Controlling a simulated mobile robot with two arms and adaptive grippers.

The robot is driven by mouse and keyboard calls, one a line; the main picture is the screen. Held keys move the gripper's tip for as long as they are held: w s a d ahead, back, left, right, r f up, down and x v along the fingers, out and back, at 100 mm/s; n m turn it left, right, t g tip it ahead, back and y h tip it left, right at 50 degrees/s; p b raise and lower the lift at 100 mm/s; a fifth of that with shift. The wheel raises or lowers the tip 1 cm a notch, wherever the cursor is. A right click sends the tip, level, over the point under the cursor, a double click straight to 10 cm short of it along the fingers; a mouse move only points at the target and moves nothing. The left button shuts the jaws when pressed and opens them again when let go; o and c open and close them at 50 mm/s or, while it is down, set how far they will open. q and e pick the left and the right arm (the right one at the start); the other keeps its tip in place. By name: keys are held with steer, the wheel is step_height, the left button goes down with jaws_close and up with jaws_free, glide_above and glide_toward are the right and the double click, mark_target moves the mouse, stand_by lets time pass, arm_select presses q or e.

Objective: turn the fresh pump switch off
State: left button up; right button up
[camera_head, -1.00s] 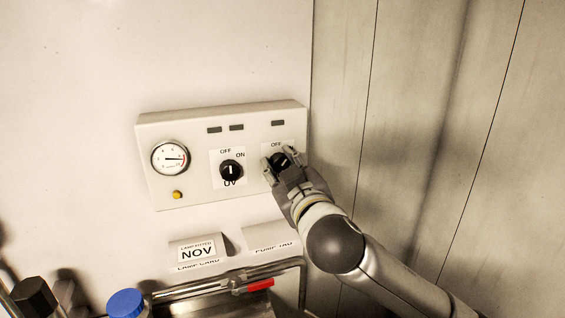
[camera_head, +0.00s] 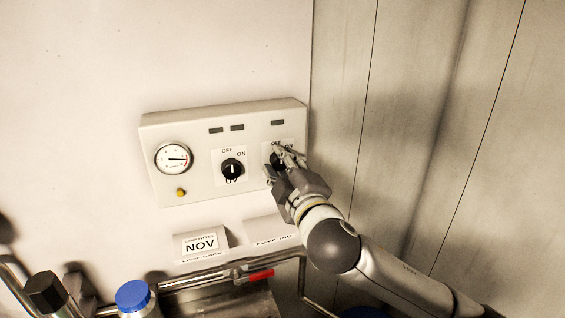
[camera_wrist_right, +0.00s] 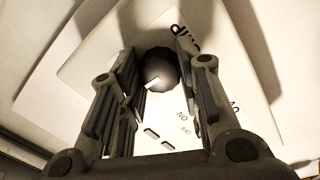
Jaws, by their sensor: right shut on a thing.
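The fresh pump switch is a round black knob (camera_head: 279,160) at the right end of the white control panel (camera_head: 200,190). My right gripper (camera_head: 280,163) is around it, shut on the knob, and hides most of it and part of its label. In the right wrist view the knob (camera_wrist_right: 160,68) sits between the two fingers of my right gripper (camera_wrist_right: 158,80). Its white pointer line slants toward the lower left there, and OFF and ON print shows upside down below it. My left gripper is not in view.
A second black knob (camera_head: 232,169), marked UV, is to the left with its pointer upright. A gauge (camera_head: 174,158) and a yellow button (camera_head: 180,192) are further left. Below are a NOV card (camera_head: 201,245), a metal pipe with a red handle (camera_head: 261,275) and a blue cap (camera_head: 132,294).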

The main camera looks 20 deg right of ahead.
stand_by(0.4)
steer(key=o, duration=1.1)
steer(key=shift+c, duration=0.2)
steer(key=s, duration=0.7)
steer(key=shift+s, duration=0.25)
steer(key=shift+f, duration=0.15)
